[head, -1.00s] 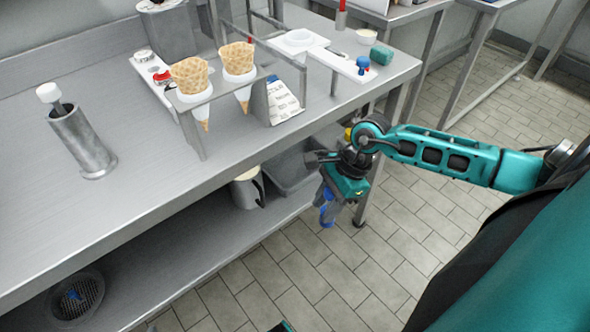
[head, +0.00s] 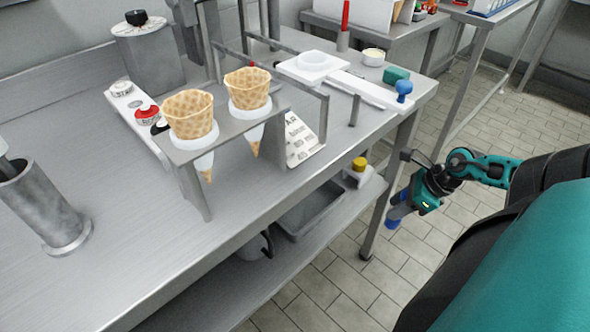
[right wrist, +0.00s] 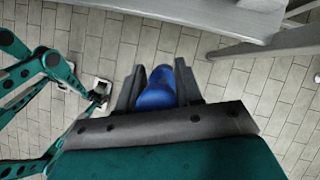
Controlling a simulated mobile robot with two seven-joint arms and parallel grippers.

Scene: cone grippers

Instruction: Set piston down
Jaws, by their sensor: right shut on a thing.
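My right gripper (head: 402,203) is shut on a blue piece, which I take to be the piston (head: 393,223). It hangs in the air beside the table's right front leg, below the tabletop. In the right wrist view the blue piston (right wrist: 158,90) sits between the two dark fingers (right wrist: 157,88), with floor tiles beneath; its lower part is hidden.
A metal stand (head: 240,123) holds two waffle cones (head: 189,114). Behind it are a white press with a blue knob (head: 404,87), a teal block (head: 396,74) and a small bowl (head: 373,56). The table's front left top is bare. A lower shelf holds a grey bin (head: 312,208).

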